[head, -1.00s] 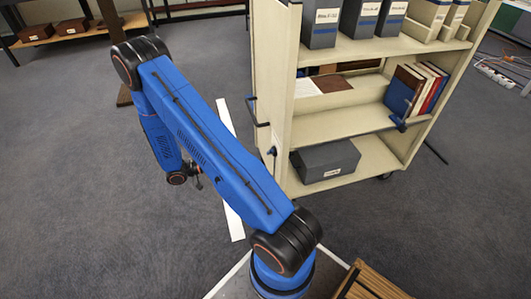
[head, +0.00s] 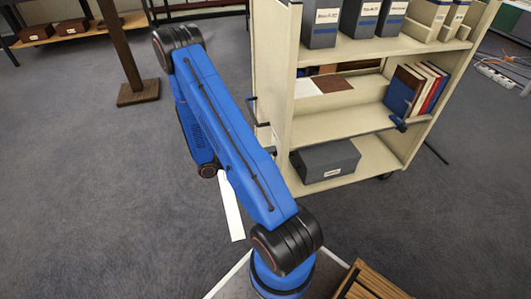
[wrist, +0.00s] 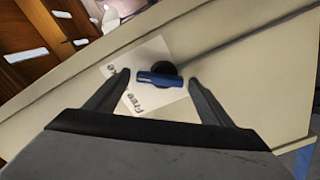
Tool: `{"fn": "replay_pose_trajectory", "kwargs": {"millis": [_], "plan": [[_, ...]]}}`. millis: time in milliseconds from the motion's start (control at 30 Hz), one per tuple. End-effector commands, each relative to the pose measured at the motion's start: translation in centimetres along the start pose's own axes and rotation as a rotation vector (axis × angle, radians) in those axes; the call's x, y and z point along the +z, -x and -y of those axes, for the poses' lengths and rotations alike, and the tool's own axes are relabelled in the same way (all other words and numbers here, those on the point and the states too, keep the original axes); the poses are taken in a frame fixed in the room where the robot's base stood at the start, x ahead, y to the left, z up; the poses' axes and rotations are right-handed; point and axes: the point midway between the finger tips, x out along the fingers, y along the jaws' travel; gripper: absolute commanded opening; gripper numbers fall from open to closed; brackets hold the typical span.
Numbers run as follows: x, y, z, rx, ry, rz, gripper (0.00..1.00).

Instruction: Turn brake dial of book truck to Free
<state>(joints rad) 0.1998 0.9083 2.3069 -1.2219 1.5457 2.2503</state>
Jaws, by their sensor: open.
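The cream book truck (head: 272,75) stands right of my arm in the head view. In the wrist view, its end panel (wrist: 255,62) carries the brake dial (wrist: 158,79), a blue bar handle on a round black knob. The bar lies nearly level across the picture. A white label (wrist: 155,50) behind it reads "Free" at its lower left; another word is partly hidden by the left finger. My gripper (wrist: 158,77) is open, with one finger on each side of the bar and visible gaps between.
Grey boxes (head: 325,160) and books (head: 405,90) sit on the truck's shelves. A wooden post (head: 122,50) stands at the left. A wooden slatted item (head: 372,283) is at the bottom right. The carpet (head: 80,200) left of my arm is clear.

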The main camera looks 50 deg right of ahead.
Motion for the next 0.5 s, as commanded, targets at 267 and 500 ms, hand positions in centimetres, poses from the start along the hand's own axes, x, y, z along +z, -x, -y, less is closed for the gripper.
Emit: {"fn": "replay_pose_trajectory", "kwargs": {"millis": [267,500], "plan": [[0.0,0.01,0.0,0.0,0.0,0.0,0.58],[0.0,0.02,0.01,0.0,0.001,0.0,0.34]]}}
